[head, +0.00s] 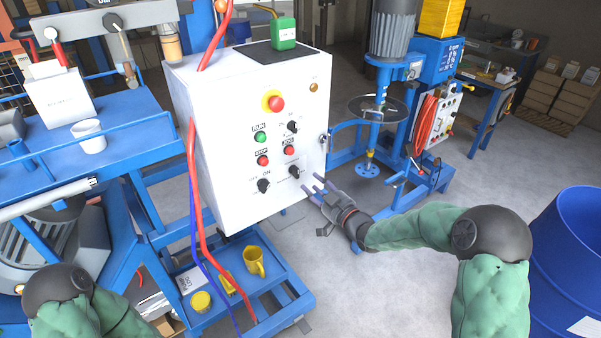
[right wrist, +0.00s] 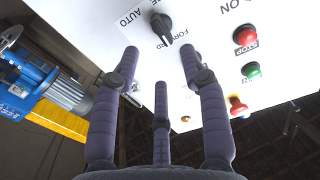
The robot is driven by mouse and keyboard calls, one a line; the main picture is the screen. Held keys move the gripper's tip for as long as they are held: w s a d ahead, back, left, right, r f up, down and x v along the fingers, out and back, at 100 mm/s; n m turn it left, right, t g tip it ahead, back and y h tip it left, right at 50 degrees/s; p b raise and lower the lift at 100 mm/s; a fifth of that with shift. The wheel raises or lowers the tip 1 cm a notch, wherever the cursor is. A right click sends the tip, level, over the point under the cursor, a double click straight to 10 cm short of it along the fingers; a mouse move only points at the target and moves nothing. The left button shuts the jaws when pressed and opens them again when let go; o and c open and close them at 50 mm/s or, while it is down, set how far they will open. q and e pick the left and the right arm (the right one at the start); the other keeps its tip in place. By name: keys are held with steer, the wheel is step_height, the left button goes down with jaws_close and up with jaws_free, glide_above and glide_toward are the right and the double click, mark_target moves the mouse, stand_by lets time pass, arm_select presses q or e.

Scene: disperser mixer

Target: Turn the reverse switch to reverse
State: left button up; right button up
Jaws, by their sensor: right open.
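The white control cabinet (head: 240,205) stands in the middle of the head view. A black knob (head: 294,171) sits at the lower right of its front panel. In the right wrist view a black knob (right wrist: 162,27) shows beside the words FORWARD and AUTO, upside down; no REVERSE label is readable. I take these as the same knob, the reverse switch. Which way it points is unclear. My right gripper (head: 316,183) is open and empty, just below and right of the knob. In the right wrist view its fingers (right wrist: 160,56) spread below the knob, apparently not touching. My left gripper is out of view.
The panel also has a red emergency button (head: 275,103), a green RUN button (head: 260,137), a red STOP button (head: 263,160) and other knobs. Hoses (head: 195,200) hang along the cabinet's left edge. A blue drum (head: 570,255) stands at right. The floor between is clear.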

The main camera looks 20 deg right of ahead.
mark_target(295, 172)
steer(key=x, duration=0.7)
steer(key=shift+w+a, duration=0.2)
steer(key=shift+w, duration=0.1)
jaws_close()
